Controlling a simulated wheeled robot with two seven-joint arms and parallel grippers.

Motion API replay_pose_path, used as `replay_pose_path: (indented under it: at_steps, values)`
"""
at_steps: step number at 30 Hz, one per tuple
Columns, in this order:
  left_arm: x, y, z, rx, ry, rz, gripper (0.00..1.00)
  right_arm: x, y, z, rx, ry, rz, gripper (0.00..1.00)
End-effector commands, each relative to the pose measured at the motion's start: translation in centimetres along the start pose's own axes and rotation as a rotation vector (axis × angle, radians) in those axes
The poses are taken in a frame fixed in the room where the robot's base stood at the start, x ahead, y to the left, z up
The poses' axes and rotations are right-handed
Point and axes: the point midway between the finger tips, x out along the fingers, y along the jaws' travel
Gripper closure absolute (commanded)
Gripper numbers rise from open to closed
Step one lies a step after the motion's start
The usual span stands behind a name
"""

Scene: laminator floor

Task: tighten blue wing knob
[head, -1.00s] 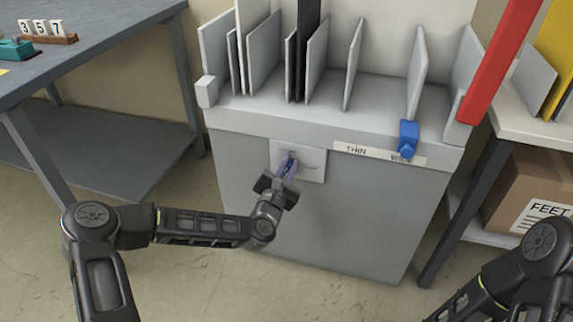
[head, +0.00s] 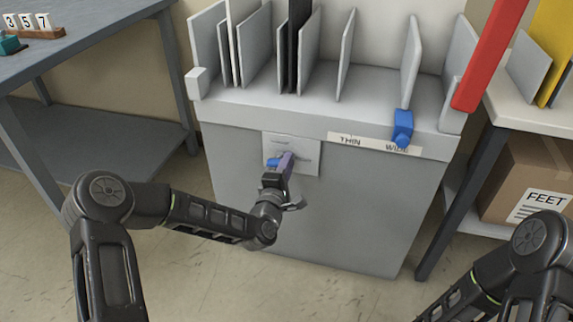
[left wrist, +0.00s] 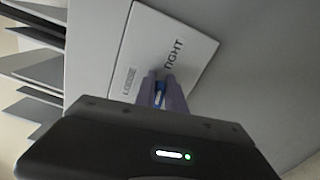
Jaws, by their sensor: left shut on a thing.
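The blue wing knob (head: 273,162) sits on a white plate (head: 308,154) on the front of the grey machine. My left gripper (head: 284,164) is shut on the knob, and its fingers hide part of it. In the left wrist view the knob (left wrist: 159,94) shows as a blue strip between the purple fingers (left wrist: 162,90). The plate (left wrist: 165,45) there reads LOOSE and TIGHT. My right gripper is out of the head view; only part of my right arm shows at lower right.
The machine (head: 350,210) carries several upright dividers on top. A blue slider (head: 403,128) stands by a THIN–WIDE strip (head: 375,144). A red bar (head: 490,55) rises at right. A grey table (head: 75,50) is at left, a cardboard box (head: 525,180) at right.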

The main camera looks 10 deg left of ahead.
Motion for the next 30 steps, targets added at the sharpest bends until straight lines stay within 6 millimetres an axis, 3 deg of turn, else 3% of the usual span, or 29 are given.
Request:
replay_pose_path:
  at_steps: [9, 25, 26, 30]
  values:
    - [-0.01, -0.52, -0.05, 0.158, 0.000, 0.000, 1.00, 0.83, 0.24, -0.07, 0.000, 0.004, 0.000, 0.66]
    - [-0.03, -0.63, -0.10, 0.189, 0.001, -0.002, 1.00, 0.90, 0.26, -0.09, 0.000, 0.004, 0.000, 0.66]
    - [-0.04, -0.63, -0.10, 0.188, 0.001, -0.002, 0.84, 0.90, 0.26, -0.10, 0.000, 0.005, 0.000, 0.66]
    - [-0.03, -0.61, -0.09, 0.188, 0.000, -0.002, 0.72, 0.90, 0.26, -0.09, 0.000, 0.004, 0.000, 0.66]
